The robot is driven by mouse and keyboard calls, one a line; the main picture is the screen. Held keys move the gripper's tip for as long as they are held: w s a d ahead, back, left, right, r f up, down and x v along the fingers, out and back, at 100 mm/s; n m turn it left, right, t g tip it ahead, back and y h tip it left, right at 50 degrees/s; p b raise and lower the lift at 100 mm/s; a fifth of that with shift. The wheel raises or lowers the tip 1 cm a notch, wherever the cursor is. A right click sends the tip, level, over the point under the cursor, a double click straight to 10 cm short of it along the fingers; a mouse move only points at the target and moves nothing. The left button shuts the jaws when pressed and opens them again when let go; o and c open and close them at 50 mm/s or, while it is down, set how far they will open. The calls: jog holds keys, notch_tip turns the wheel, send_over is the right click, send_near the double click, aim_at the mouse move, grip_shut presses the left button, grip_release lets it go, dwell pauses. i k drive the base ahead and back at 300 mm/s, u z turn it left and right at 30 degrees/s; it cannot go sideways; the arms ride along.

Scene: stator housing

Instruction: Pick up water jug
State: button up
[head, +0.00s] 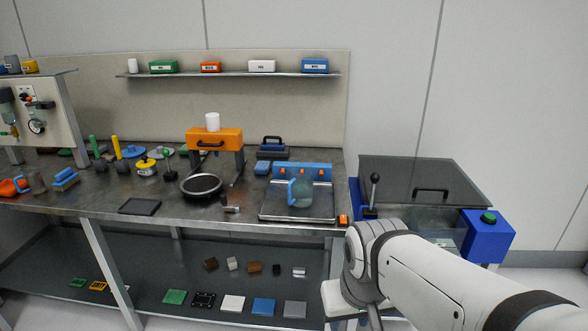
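The water jug (303,194) is a translucent greenish vessel with a blue handle on its left side. It stands upright on a flat metal plate (272,213) near the front right of the workbench. A blue block with orange parts (303,170) is right behind it. My white arm reaches in from the lower right, in front of the bench. My gripper is not clearly visible; the arm's far end is below the bench edge, and no fingers show.
An orange stand (215,139) with a white cup (212,122) and a round black plate (201,185) are left of the jug. A blue machine with a green button (488,218) and a dark lid (410,180) stands right. A shelf (230,75) holds several boxes. Tools crowd the left.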

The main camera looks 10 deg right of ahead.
aim_at(300, 186)
jog(key=u, duration=0.05)
jog(key=k, duration=0.6)
jog(key=z, duration=0.15)
jog(key=i, duration=1.45)
jog(key=u, duration=0.8)
